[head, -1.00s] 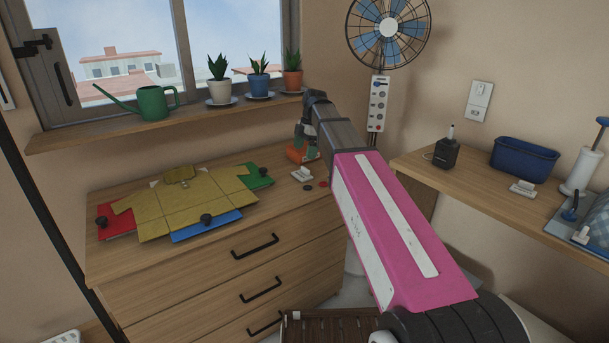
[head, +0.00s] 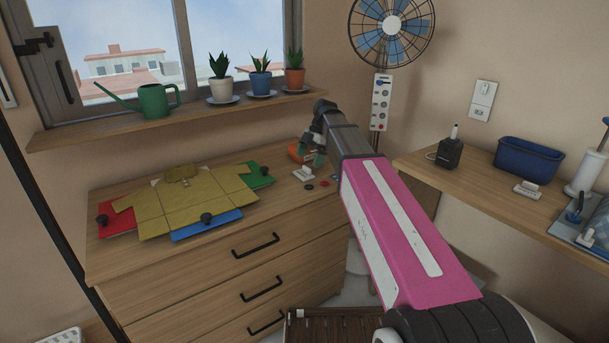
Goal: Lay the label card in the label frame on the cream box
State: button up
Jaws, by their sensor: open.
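My gripper (head: 318,158) hangs over the back right corner of the wooden dresser (head: 150,284), seen from behind along my pink arm. Its greenish fingers point down and are open; I cannot see anything held between them. An orange object (head: 299,152) lies just left of the fingers, partly hidden by them. A small white piece (head: 303,174) lies on the dresser in front of the gripper. I cannot make out the cream box, its label frame or the label card in this view.
Potted plants and a green watering can (head: 154,102) stand on the sill. A side shelf on the right holds a blue bin (head: 527,160). The dresser's front right top is mostly clear.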

aim_at(307, 167)
jog(key=shift+x, duration=2.3)
jog(key=shift+d, duration=0.15)
jog(key=c, duration=0.8)
